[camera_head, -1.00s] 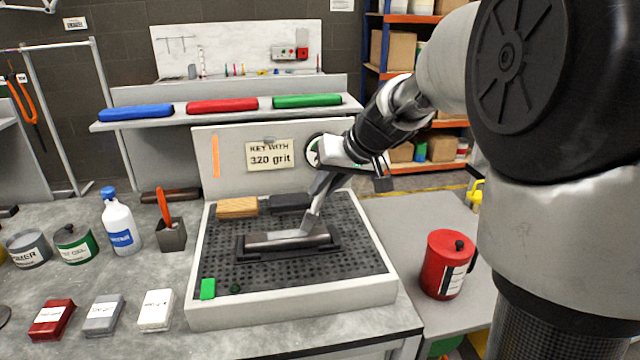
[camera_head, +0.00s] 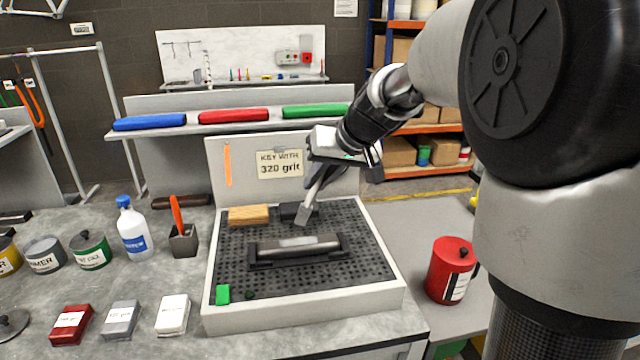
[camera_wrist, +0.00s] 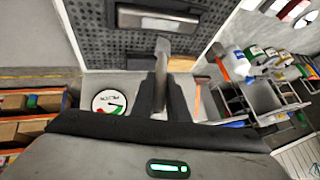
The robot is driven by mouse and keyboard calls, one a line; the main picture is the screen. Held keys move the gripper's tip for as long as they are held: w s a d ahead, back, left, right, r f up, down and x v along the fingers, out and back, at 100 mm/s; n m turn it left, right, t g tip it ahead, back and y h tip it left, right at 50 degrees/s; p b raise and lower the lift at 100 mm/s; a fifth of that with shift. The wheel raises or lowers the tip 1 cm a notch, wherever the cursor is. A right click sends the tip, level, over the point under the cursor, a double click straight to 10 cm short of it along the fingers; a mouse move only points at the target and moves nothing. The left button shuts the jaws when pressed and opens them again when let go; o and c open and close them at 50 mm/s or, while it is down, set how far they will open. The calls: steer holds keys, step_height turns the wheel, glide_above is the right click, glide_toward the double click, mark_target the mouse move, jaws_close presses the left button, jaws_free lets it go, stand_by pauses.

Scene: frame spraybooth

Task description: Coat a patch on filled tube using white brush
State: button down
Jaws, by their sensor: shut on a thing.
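The filled tube (camera_head: 300,243) is a grey metallic bar lying level in a black cradle on the perforated tray; a bright patch shows on its top. It also shows at the top of the wrist view (camera_wrist: 165,22). My gripper (camera_head: 321,178) is above and behind the tube, shut on a pale grey, flat-ended tool that looks like the white brush (camera_head: 305,212). The brush points down, tilted, with its end apart from the tube. In the wrist view the brush (camera_wrist: 163,50) stands out between the two dark fingers. Its bristle face is hidden.
A wooden block (camera_head: 249,215) and a dark block lie at the back of the tray (camera_head: 305,318), a green block (camera_head: 223,294) at its front left. Cans, a white bottle (camera_head: 133,232) and a holder (camera_head: 183,243) stand left. A red can (camera_head: 451,272) stands right.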

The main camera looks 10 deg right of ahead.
steer(key=shift+r+p, duration=1)
steer(key=shift+r, duration=0.75)
steer(key=shift+s, duration=0.1)
